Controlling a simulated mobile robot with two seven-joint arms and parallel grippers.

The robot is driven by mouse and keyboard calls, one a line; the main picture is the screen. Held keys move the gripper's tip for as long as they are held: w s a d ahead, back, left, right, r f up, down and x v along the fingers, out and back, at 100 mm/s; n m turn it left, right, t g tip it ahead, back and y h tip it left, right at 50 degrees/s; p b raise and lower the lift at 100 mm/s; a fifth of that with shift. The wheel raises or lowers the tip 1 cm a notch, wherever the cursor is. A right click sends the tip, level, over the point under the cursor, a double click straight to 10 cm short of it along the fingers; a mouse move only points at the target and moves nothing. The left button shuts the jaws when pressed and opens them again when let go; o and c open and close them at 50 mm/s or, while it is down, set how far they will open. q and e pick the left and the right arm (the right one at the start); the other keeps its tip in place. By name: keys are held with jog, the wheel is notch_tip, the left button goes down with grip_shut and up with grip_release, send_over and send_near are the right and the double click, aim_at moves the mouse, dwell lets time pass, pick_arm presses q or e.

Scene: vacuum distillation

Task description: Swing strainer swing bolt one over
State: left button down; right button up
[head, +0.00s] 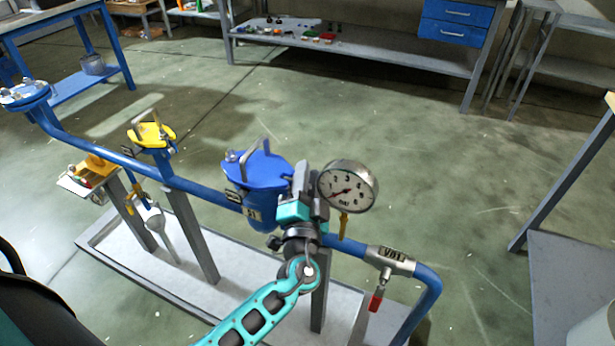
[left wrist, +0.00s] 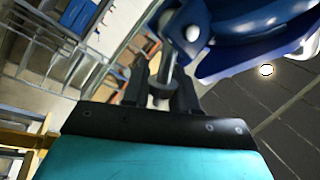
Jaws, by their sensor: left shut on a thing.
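The strainer (head: 262,208) is a blue vessel in the blue pipe line, with a flat blue lid (head: 262,172) carrying a grey bent handle. One bolt end (head: 232,156) shows at the lid's left edge. My left gripper (head: 308,178) is at the strainer's right side and hides that edge in the head view. In the left wrist view the left gripper's fingers (left wrist: 162,92) are shut around a metal swing bolt (left wrist: 168,62), beside the blue strainer body and a round pivot. Whether the bolt touches the lid is hidden. My right gripper is not in view.
A pressure gauge (head: 347,187) stands just right of my left gripper. A red-handled valve (head: 388,262) labelled V01 is farther right on the pipe. A yellow-lidded unit (head: 151,134) is to the left. Grey posts on a tray (head: 240,285) carry the pipe. The floor behind is clear.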

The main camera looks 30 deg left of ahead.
pick_arm(q)
jog(key=f+m+t+h+b, duration=0.1)
jog(key=m+b, duration=0.2)
jog(key=f+m+t+h+b, duration=0.1)
jog(key=m+b, duration=0.2)
jog(key=d+f+m+h+b, duration=0.1)
jog(key=m+b, duration=0.2)
jog(key=b, duration=0.1)
jog(key=shift+d+t+h, duration=0.1)
jog(key=shift+t+h, duration=0.2)
jog(key=shift+t, duration=0.1)
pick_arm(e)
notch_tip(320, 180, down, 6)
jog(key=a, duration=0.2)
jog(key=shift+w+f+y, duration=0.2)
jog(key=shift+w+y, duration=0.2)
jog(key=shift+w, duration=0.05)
pick_arm(q)
jog(key=shift+m, duration=0.3)
jog(key=c, duration=1.2)
grip_release()
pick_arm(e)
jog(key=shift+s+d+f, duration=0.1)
pick_arm(q)
jog(key=v, duration=1.2)
jog(key=shift+s+f, duration=0.15)
jog(key=shift+s, duration=0.2)
